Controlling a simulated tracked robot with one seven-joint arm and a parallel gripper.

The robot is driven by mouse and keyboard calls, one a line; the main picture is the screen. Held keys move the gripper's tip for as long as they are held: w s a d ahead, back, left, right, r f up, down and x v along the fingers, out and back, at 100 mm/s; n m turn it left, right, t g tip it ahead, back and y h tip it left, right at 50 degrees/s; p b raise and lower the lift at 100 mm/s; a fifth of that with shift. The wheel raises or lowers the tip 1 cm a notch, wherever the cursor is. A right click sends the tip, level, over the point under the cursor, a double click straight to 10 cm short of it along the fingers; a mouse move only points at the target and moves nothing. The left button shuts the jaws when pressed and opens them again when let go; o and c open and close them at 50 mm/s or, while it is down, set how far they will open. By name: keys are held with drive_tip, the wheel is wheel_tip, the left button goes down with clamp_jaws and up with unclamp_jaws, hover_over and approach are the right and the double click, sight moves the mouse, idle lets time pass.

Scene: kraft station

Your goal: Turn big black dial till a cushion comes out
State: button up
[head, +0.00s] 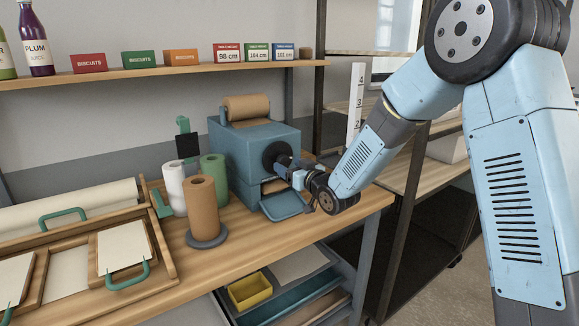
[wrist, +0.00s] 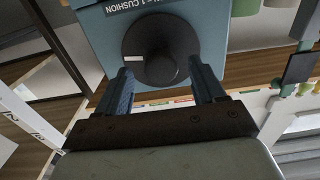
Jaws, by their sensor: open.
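The blue machine (head: 228,150) stands on the wooden bench with a brown paper roll (head: 247,107) on top. Its big black dial (head: 272,154) faces my arm and is partly covered by my gripper (head: 287,165). In the wrist view the dial (wrist: 140,38) is a black disc with a raised round knob and a white mark at its left. A label ending in "1 CUSHION" (wrist: 138,4) sits beside it. My gripper (wrist: 162,85) is open, its two fingers apart on either side of the knob. I cannot tell whether they touch it. A blue tray (head: 285,206) below the dial looks empty.
White, green and brown rolls (head: 202,207) stand left of the machine. Wooden trays (head: 165,262) with green handles lie at the front left. A shelf with boxes (head: 138,59) runs above. A yellow bin (head: 250,291) sits below the bench. Bare bench lies in front.

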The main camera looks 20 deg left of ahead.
drive_tip(key=shift+w+a, duration=0.4)
drive_tip(key=shift+a, duration=0.15)
drive_tip(key=shift+c, duration=0.3)
